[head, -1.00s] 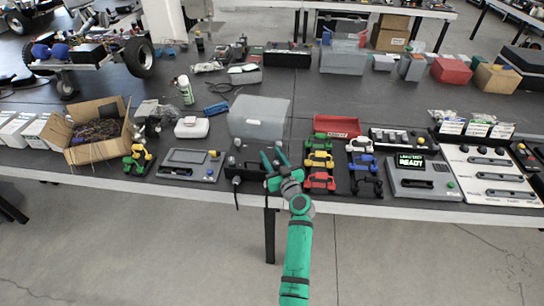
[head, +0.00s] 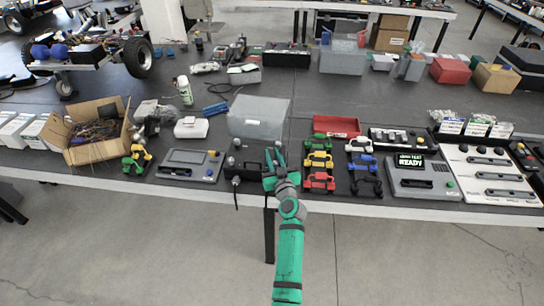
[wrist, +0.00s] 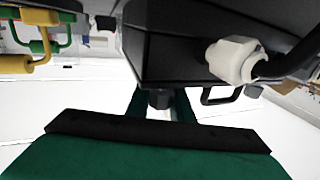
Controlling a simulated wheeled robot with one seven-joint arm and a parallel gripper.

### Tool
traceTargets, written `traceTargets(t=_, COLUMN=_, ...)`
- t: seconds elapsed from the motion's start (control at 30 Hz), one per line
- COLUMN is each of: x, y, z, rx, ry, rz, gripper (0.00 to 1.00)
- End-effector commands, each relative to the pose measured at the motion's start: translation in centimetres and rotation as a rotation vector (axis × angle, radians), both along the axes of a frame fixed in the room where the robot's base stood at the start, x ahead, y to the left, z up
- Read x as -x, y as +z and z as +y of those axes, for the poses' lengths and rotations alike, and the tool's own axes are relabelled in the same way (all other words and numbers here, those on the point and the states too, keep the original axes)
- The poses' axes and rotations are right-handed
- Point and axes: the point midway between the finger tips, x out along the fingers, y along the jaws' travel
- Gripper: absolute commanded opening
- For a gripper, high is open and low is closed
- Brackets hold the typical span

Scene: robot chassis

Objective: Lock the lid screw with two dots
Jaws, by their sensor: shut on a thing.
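A black box (head: 250,172) stands at the table's front edge in the head view, with a grey translucent panel (head: 258,118) behind it. My green gripper (head: 274,160) is at the box's right end. In the wrist view the box (wrist: 180,45) fills the upper middle, and my gripper (wrist: 160,98) has its two green fingers on either side of a small dark screw knob (wrist: 158,98) at the box's edge. The fingers are shut on this knob. No dots can be made out on it, and its far side is hidden.
A white fitting (wrist: 232,60) sticks out from the box close to my fingers. Red, yellow and other coloured handles (head: 319,160) stand just right of my gripper. A grey panel device (head: 190,165) lies to the left. Free floor lies in front.

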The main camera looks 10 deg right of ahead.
Motion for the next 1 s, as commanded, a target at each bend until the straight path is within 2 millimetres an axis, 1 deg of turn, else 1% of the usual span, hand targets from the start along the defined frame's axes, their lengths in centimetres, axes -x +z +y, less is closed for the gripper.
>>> traceTargets(t=1.0, x=0.09, y=-0.05, z=-0.94, rx=-0.002, ry=-0.324, rz=0.001, gripper=0.0)
